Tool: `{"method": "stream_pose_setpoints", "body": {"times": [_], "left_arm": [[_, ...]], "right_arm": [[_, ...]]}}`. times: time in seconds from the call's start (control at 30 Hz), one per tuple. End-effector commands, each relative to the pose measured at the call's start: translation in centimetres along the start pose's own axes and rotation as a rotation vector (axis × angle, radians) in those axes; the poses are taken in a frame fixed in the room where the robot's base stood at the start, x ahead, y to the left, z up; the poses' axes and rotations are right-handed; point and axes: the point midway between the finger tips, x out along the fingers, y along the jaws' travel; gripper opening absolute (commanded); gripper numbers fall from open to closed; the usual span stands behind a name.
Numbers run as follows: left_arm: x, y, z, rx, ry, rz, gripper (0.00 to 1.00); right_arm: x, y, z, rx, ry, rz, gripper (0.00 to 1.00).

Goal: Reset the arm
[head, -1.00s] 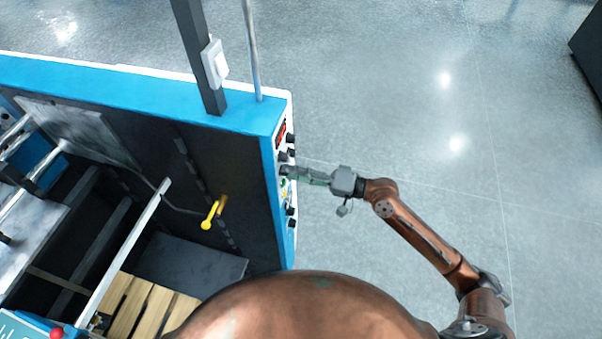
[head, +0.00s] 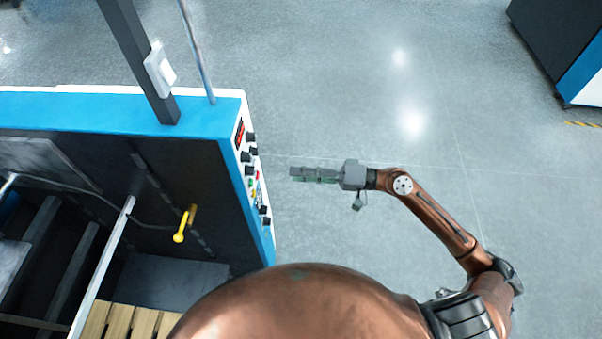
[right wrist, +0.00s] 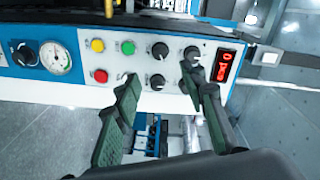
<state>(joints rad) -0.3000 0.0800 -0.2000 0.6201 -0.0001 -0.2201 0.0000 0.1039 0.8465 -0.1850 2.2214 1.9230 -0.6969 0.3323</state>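My right arm (head: 435,220) comes in from the lower right, bent at the elbow. My right gripper (head: 298,173) points left toward the machine's control panel (head: 252,180), with a strip of floor showing between its tips and the panel. In the right wrist view the right gripper (right wrist: 162,76) has its two green-padded fingers spread apart with nothing between them. Beyond them is the panel with black knobs, yellow, green and red buttons (right wrist: 100,76) and a red lit display (right wrist: 226,66). My left arm and gripper are not in view.
The blue and dark machine (head: 205,112) fills the left side, with a dark post (head: 140,60) and a yellow handle (head: 180,237). Wooden slats (head: 120,322) lie at lower left. Another dark and blue cabinet (head: 560,45) stands upper right. Floor between is clear.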

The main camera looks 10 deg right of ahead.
Motion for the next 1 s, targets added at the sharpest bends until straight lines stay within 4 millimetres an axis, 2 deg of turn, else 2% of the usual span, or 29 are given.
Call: {"method": "stream_pose_setpoints", "body": {"times": [0.37,0.47,0.57,0.67,0.7,0.77,0.8,0.93,1.0], "left_arm": [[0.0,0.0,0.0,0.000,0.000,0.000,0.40],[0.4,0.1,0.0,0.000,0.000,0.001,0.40],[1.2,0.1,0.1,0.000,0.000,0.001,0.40],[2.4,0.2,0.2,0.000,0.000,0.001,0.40],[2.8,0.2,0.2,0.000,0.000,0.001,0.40],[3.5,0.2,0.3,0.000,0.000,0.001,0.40],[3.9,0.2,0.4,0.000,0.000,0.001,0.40],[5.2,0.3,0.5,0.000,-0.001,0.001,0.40],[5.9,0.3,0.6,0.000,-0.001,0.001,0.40]], "right_arm": [[0.0,0.2,-0.1,0.001,0.003,0.002,0.38],[-0.3,1.9,-0.8,0.002,0.030,0.020,0.38],[-1.2,6.3,-2.2,0.001,0.093,0.071,0.38],[-2.8,12.8,-3.8,-0.005,0.179,0.154,0.38],[-3.7,15.6,-4.3,-0.006,0.212,0.193,0.38],[-5.0,19.9,-4.8,-0.009,0.258,0.254,0.38],[-6.0,22.6,-4.9,-0.013,0.285,0.296,0.38],[-9.4,31.5,-4.2,-0.017,0.355,0.436,0.38],[-11.4,36.2,-3.1,-0.020,0.380,0.515,0.38]]}}
